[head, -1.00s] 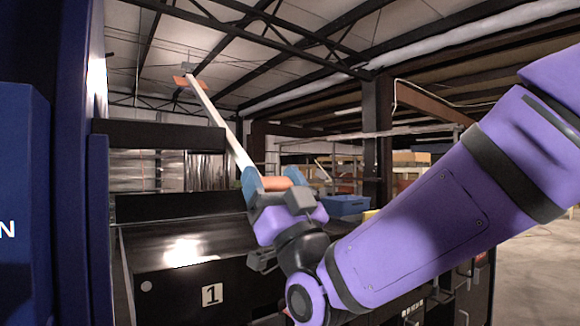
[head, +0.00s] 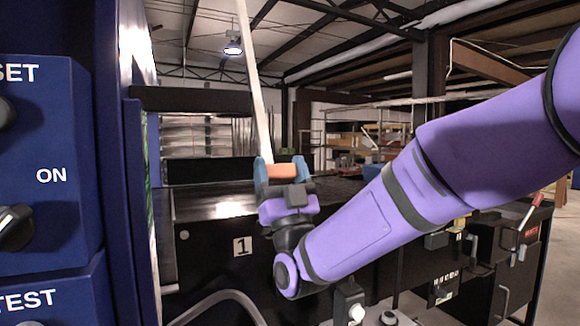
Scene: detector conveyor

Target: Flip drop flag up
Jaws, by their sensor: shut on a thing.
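My gripper (head: 283,172) is shut on the orange grip of a long pale stick (head: 257,95), low in the middle of the head view. The stick stands almost upright, leaning slightly left, and its top runs out of the picture. No drop flag can be made out for certain.
A blue control panel (head: 60,180) with knobs stands close at left. Behind my gripper is the black conveyor housing marked 1 (head: 205,250). A grey hose (head: 215,297) curves at the bottom. Dark boxes with levers (head: 480,250) stand at lower right; open floor lies beyond.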

